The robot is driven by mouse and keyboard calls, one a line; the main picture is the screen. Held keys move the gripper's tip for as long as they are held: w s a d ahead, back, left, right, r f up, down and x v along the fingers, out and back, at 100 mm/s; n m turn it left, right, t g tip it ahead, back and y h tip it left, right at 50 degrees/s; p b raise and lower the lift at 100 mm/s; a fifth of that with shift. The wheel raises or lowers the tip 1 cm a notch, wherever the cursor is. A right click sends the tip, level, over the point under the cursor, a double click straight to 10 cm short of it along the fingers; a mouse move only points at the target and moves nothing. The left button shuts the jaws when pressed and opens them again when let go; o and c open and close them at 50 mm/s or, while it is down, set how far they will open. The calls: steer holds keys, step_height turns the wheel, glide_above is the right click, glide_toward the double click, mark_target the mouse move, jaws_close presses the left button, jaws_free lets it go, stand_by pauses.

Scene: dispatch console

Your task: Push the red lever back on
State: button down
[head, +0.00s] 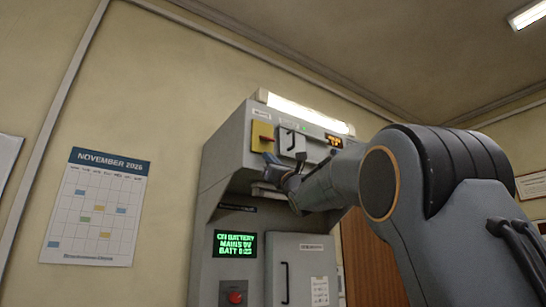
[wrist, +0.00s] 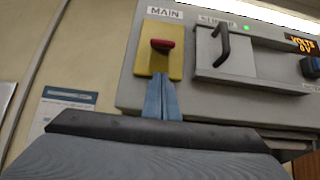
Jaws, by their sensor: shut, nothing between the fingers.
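The red lever (wrist: 162,45) sticks out from a yellow plate (wrist: 149,67) under a "MAIN" label in the wrist view. In the head view the yellow plate (head: 262,137) is at the upper left of the grey console, and the lever is hard to make out there. My gripper (wrist: 161,82) is shut and empty, its blue fingers together just below the lever, over the lower part of the plate. I cannot tell whether the fingertips touch the lever. In the head view my gripper (head: 271,159) is just below the yellow plate.
Right of the plate is a grey panel with a black handle (wrist: 222,44); a green light (wrist: 246,29) is lit above it. Below, a green-text screen (head: 235,244) and red button (head: 236,297) are on the console (head: 208,190).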

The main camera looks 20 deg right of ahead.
mark_target(268, 139)
steer(key=r, duration=0.1)
steer(key=s+r+p, duration=0.1)
steer(key=s, duration=0.1)
steer(key=shift+d+r+p, duration=0.25)
steer(key=shift+r+p, duration=0.05)
steer(key=shift+r, duration=0.1)
